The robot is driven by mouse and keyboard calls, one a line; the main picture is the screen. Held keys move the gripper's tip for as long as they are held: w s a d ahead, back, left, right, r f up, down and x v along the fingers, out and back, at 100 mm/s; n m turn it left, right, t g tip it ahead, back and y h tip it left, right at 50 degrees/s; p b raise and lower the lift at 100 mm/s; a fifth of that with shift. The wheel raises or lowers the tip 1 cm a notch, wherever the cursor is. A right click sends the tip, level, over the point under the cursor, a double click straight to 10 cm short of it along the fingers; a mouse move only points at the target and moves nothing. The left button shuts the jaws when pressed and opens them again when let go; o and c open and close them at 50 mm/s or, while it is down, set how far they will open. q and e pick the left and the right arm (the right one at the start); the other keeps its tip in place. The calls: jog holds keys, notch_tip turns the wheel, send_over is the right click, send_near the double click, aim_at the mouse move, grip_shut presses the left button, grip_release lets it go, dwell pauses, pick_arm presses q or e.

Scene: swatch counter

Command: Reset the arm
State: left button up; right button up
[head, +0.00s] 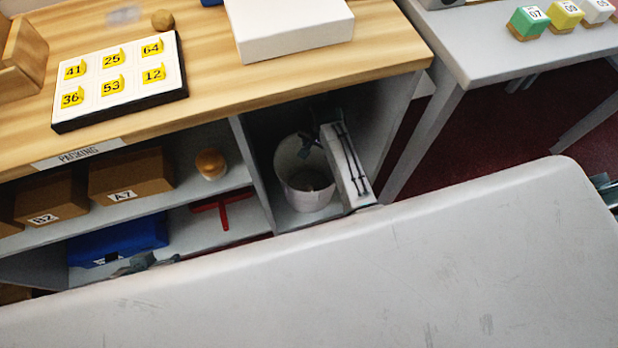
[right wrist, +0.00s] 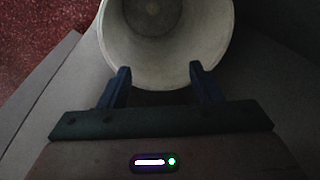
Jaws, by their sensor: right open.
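My right arm reaches down into the open bay under the wooden counter in the head view. My right gripper (head: 310,145) is at the white round bin (head: 306,196) there. In the right wrist view the two dark blue fingers of the gripper (right wrist: 162,84) stand wide apart with nothing held between them. The mouth of the bin (right wrist: 112,42) is just beyond the fingertips; I cannot tell whether they touch its rim. A small grey piece low at the left in the head view may be part of my left gripper (head: 142,263), mostly hidden; its jaws cannot be made out.
The wooden counter (head: 215,105) carries a numbered swatch board (head: 95,98) and a white box (head: 290,40). Shelves below hold brown boxes (head: 130,178), an orange-brown round object (head: 211,164), a red item (head: 222,208) and a blue bin (head: 120,240). Bay walls stand close around my right arm.

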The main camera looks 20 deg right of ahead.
jog(key=shift+r, duration=0.1)
dwell(0.4)
